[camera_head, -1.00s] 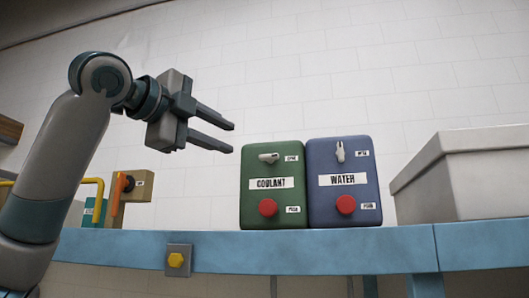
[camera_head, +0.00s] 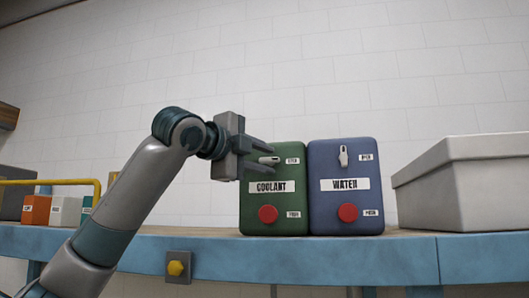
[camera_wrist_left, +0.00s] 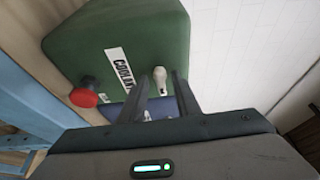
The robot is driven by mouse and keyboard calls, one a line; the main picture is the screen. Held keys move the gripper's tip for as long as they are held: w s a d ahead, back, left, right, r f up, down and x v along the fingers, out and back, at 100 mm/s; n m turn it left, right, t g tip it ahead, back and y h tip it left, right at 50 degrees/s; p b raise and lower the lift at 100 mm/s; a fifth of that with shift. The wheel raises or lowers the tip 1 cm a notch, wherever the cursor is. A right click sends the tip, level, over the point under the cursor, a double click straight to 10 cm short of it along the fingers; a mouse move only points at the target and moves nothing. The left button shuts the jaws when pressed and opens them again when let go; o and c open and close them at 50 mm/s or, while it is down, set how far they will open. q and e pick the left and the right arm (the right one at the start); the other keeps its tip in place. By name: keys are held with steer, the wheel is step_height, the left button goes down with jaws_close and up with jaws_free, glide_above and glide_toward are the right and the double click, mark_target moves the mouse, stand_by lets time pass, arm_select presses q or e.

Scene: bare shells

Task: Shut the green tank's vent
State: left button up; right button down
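The green tank (camera_head: 273,219) labelled COOLANT stands on the blue-edged bench, with a red button (camera_head: 267,214) low on its front. Its pale vent lever (camera_head: 265,160) lies roughly level near the top. My left gripper (camera_head: 272,161) is at this lever, with its fingers apart. In the left wrist view the lever (camera_wrist_left: 160,79) shows between the tips of the open fingers (camera_wrist_left: 162,84); I cannot tell whether they touch it. The small tags on the tank are too blurred to read. My right gripper is not in view.
A blue tank (camera_head: 372,220) labelled WATER stands close at the right, its lever (camera_head: 343,156) upright. A large grey box (camera_head: 470,190) is further right. Small orange (camera_head: 36,210) and white (camera_head: 65,211) boxes and a yellow rail (camera_head: 50,182) are at the left.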

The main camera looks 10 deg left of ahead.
arm_select(q)
steer(key=shift+w, duration=0.1)
jaws_close()
steer(key=shift+f, duration=0.1)
steer(key=shift+f+n+t+b, duration=0.2)
steer(key=shift+n+t+b, duration=0.2)
steer(key=shift+n+b, duration=0.65)
steer(key=n+t+b, duration=0.1)
steer(key=n+b, duration=0.2)
steer(key=n+t+y+b, duration=0.1)
steer(key=n+b, duration=0.2)
steer(key=n+t+b, duration=0.1)
steer(key=n+b, duration=0.2)
steer(key=shift+d+f+n+t+y, duration=0.3)
steer(key=shift+n, duration=0.05)
steer(key=n+y+b, duration=0.1)
steer(key=n, duration=0.1)
steer(key=n+t+y+b, duration=0.1)
steer(key=n+b, duration=0.1)
steer(key=n, duration=0.1)
steer(key=shift+d, duration=0.15)
steer(key=shift+r+n+y+b, duration=0.2)
steer(key=shift+n+y+b, duration=1.1)
steer(key=shift+n, duration=1.5)
steer(key=shift+y+p, duration=0.35)
steer(key=shift+y, duration=0.15)
